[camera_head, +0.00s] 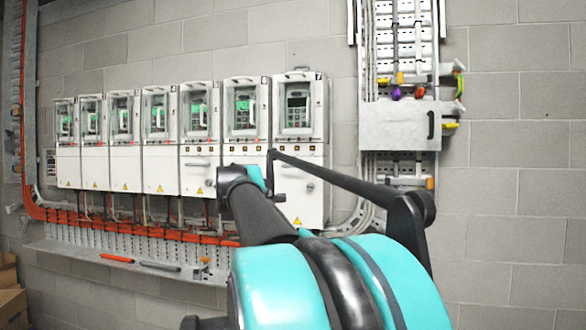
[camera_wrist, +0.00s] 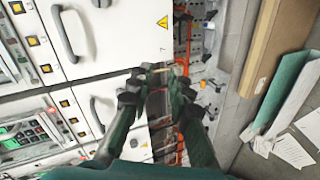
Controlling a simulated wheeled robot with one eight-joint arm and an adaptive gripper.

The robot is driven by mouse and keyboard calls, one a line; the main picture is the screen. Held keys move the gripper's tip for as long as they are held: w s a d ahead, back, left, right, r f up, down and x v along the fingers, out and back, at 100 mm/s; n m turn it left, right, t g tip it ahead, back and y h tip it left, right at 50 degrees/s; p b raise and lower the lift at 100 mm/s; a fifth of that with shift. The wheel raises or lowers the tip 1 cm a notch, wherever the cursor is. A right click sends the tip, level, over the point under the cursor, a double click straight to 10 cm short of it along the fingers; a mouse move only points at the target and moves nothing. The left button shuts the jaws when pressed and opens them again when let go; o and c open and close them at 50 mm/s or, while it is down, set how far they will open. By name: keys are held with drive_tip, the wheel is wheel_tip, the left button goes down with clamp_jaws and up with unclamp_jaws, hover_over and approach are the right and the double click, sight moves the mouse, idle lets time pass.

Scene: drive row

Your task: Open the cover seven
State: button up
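Drive seven (camera_head: 298,112), marked 7, is the rightmost cabinet of the row. Its white lower cover (camera_head: 312,205) is partly hidden behind my arm in the head view and looks shut. In the wrist view, turned sideways, the upper white cover (camera_wrist: 110,25) with a grey handle (camera_wrist: 64,34) appears to be cover seven. A neighbouring cover with its own handle (camera_wrist: 95,116) lies below it. My gripper (camera_wrist: 160,72) appears open and empty, its dark fingers apart in front of the covers' lower ends, off the handle. I cannot tell its distance from them. The head view does not show the fingers clearly.
Several similar drives (camera_head: 160,120) stand to the left. A grey box (camera_head: 400,125) and cable rack are mounted on the right. Orange cables (camera_head: 140,228) and a metal ledge (camera_head: 130,262) run below. The block wall (camera_head: 510,180) at right is bare.

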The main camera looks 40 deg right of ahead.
sight(294, 166)
drive_tip(key=s+d+r+n+t+h, duration=0.1)
drive_tip(key=d+r+n, duration=0.1)
drive_tip(key=r, duration=0.5)
drive_tip(key=s+d+r+n+h, duration=0.1)
drive_tip(key=d+r, duration=0.1)
drive_tip(key=r, duration=0.6)
drive_tip(key=x, duration=1.7)
drive_tip(key=shift+w+a+f, duration=0.2)
drive_tip(key=shift+w, duration=0.15)
clamp_jaws()
